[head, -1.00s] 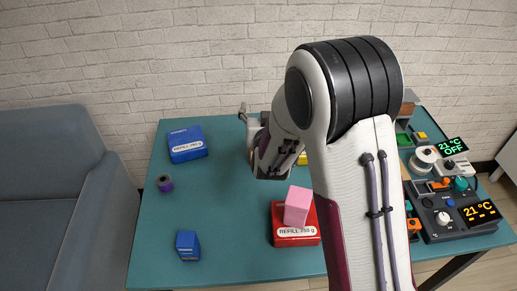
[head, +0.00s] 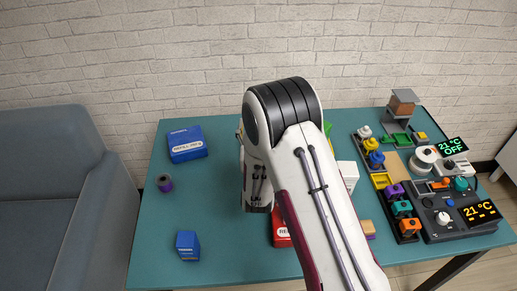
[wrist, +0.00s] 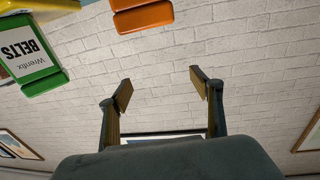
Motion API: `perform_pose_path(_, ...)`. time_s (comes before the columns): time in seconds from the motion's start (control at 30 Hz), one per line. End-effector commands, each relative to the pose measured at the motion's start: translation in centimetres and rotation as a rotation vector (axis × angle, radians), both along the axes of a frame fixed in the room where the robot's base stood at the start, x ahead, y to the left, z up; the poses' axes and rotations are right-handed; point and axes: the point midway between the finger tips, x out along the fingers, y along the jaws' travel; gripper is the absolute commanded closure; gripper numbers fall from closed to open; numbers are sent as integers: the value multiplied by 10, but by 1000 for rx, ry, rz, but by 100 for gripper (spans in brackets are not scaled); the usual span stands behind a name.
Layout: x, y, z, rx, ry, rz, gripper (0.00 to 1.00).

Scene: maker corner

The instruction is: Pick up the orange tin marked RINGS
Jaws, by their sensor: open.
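In the wrist view an orange tin (wrist: 142,16) shows at the top edge, cut off by the frame. No lettering is visible on it, so I cannot read RINGS. My gripper (wrist: 163,90) is open and empty, its fingers spread apart below the orange tin in the picture, with a gap between. Left of the orange tin is a green tin (wrist: 38,65) with a white label reading BELTS, upside down. In the head view my arm hides the gripper and the orange tin.
A yellow thing (wrist: 35,10) is beside the green tin. On the table are a large blue box (head: 187,145), a small blue box (head: 188,245), a purple-banded roll (head: 165,183), a partly hidden red box (head: 281,238) and a white box (head: 348,176). Racks and devices (head: 455,215) crowd the right side.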

Motion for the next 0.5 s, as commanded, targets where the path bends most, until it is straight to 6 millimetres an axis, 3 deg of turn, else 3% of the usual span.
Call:
perform_pose_path(0.27, 0, 0, -3, 0, 1, 0, 35)
perform_pose_path(0.5, 0, 0, -18, -1, 2, 0, 35)
